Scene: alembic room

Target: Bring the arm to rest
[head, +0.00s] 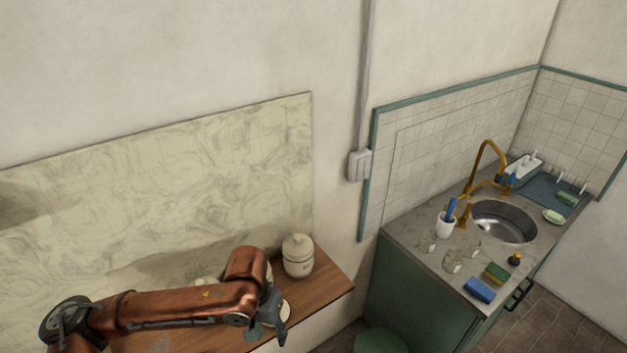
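My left arm, copper-coloured, reaches in from the lower left over a wooden shelf or counter (335,283). My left gripper (268,331) is dark grey and points downward at the front edge of the wood. Its fingers are small and partly overlapped by the wrist, so I cannot tell whether they are open or shut, and I see nothing clearly held. A pale lidded jar (298,257) stands upright on the wood just behind and to the right of the gripper. Other pale ware behind the arm is mostly hidden. My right gripper is not in view.
A green sink cabinet (413,299) stands at the right, with a steel basin (505,222), a brass tap (487,160), glasses, a white cup (446,224) and sponges (480,289). A green bin (381,341) stands on the floor. A marbled panel (200,180) backs the wooden counter.

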